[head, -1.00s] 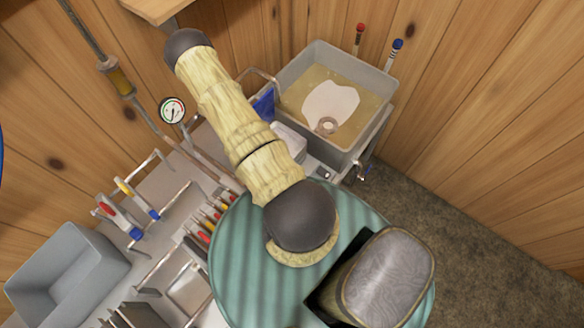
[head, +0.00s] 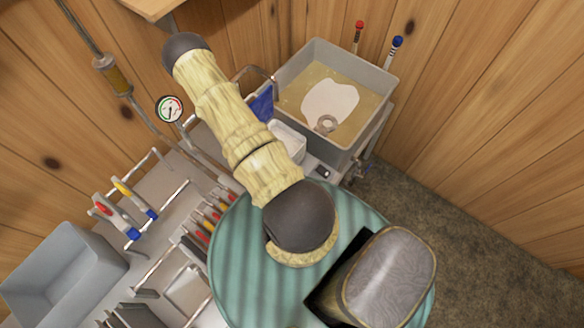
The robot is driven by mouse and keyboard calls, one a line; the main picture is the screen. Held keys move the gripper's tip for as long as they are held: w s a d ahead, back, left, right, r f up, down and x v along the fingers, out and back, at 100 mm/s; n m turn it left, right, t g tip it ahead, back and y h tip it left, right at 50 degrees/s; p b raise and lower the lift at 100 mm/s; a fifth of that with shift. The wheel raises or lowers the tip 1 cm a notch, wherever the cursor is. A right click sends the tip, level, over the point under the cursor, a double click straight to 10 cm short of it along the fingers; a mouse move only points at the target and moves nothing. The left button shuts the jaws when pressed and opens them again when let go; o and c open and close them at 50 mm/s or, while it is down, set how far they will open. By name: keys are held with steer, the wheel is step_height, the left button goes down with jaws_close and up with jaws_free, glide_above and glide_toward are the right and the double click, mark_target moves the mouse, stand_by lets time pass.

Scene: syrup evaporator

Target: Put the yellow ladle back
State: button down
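A slim tool with a yellow part and a blue end (head: 134,198) lies across a metal rail at the left, beside a similar red and blue one (head: 115,216). I cannot tell whether the yellow one is the ladle; no ladle bowl shows clearly. More slim tools with red and yellow parts (head: 208,217) stand in a row near the middle, partly hidden by my body. My arm reaches up toward the wall, and its far end passes out of sight. My gripper does not show, so what it holds is hidden.
A grey pan (head: 347,143) of amber liquid, with a pale patch and a ring, stands at the upper right. A grey bin (head: 62,272) is at lower left. A round gauge (head: 170,108) and pipe are near the wall. Bare floor (head: 460,230) lies at the right.

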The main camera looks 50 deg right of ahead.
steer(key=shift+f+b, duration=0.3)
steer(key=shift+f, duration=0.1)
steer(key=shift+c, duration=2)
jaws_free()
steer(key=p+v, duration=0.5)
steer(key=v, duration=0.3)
